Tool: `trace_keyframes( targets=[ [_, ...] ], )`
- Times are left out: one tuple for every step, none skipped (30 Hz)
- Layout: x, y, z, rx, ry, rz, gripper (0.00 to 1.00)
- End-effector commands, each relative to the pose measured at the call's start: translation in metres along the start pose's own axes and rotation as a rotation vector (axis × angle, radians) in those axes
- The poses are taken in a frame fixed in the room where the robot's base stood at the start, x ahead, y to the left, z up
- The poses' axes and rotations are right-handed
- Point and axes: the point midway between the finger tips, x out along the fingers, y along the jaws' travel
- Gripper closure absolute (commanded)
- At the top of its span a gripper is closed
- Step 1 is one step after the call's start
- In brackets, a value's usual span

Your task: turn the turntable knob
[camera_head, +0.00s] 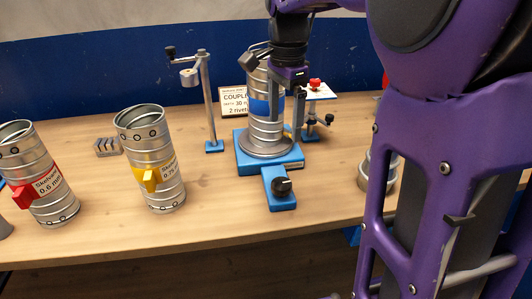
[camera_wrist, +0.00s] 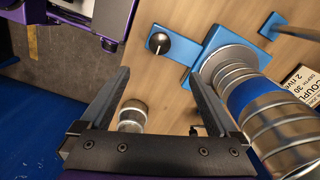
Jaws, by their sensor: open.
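The turntable knob (camera_head: 282,186) is a round black knob with a light pointer mark. It sits on the front arm of the blue turntable base (camera_head: 280,202). It also shows in the wrist view (camera_wrist: 158,43), ahead of and roughly between my fingertips. A grey spiral duct with a blue band (camera_head: 265,104) stands upright on the turntable's disc. My gripper (camera_head: 286,122) is open and empty, seen in front of the duct, above and behind the knob. In the wrist view my gripper (camera_wrist: 159,72) has its fingers wide apart, clear of the knob, with the duct (camera_wrist: 250,95) to the right.
Ducts with yellow (camera_head: 148,178) and red (camera_head: 24,195) tags stand left on the wooden table (camera_head: 235,225). A crank post (camera_head: 208,105) stands left of the turntable, and a white sign (camera_head: 234,102) behind. Table left of the knob is clear.

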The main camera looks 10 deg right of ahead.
Motion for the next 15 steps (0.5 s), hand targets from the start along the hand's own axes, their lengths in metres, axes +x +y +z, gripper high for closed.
trace_keyframes(
  targets=[
    [0.003, 0.000, 0.002, 0.011, -0.009, 0.003, 0.04],
    [0.005, 0.000, 0.002, 0.013, -0.011, 0.004, 0.04],
    [0.009, 0.000, 0.003, 0.013, -0.011, 0.004, 0.04],
    [0.013, 0.000, 0.002, 0.012, -0.010, 0.004, 0.04],
    [0.018, 0.001, 0.002, 0.012, -0.010, 0.005, 0.04],
    [0.025, 0.001, 0.002, 0.011, -0.010, 0.006, 0.04],
    [0.031, 0.001, 0.002, 0.011, -0.009, 0.005, 0.04],
    [0.037, 0.001, 0.002, 0.011, -0.009, 0.006, 0.04],
    [0.046, 0.001, 0.002, 0.010, -0.009, 0.005, 0.04],
    [0.053, 0.001, 0.002, 0.010, -0.009, 0.006, 0.04],
    [0.060, 0.001, 0.002, 0.010, -0.008, 0.005, 0.04],
    [0.069, 0.001, 0.002, 0.009, -0.008, 0.006, 0.04],
    [0.075, 0.001, 0.002, 0.009, -0.008, 0.006, 0.04],
    [0.082, 0.001, 0.002, 0.009, -0.008, 0.006, 0.04],
    [0.091, 0.001, 0.002, 0.009, -0.008, 0.006, 0.04]
  ],
)
